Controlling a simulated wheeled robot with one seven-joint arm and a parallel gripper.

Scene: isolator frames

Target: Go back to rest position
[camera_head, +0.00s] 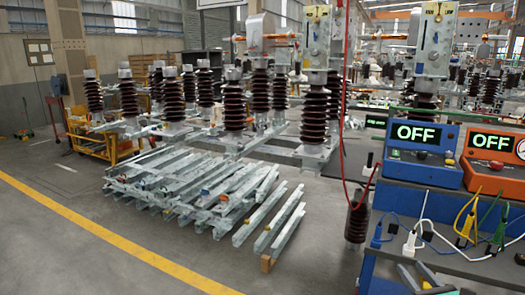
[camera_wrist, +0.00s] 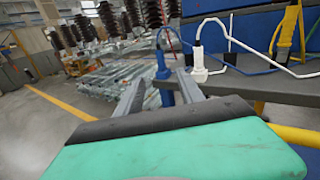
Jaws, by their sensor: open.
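My gripper (camera_wrist: 160,88) is open in the wrist view, its two grey fingers apart and holding nothing that I can see. Its green body fills the lower part of that view. A blue plug (camera_wrist: 163,66) shows beyond the gap between the fingers, and a white plug (camera_wrist: 199,64) stands just right of the right finger. In the head view, grey finger-like parts, probably my gripper (camera_head: 421,278), show at the bottom right, below the blue plug (camera_head: 377,237) and white plug (camera_head: 411,244). I cannot tell the exact distance from the fingers to the plugs.
A blue control box (camera_head: 417,172) and an orange one (camera_head: 485,179), both showing OFF, stand on the bench at right. Yellow clips (camera_head: 466,224), green clips (camera_head: 499,234) and loose cables hang there. Metal beams (camera_head: 200,187) lie stacked at centre-left. Floor (camera_head: 50,245) is clear at lower left.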

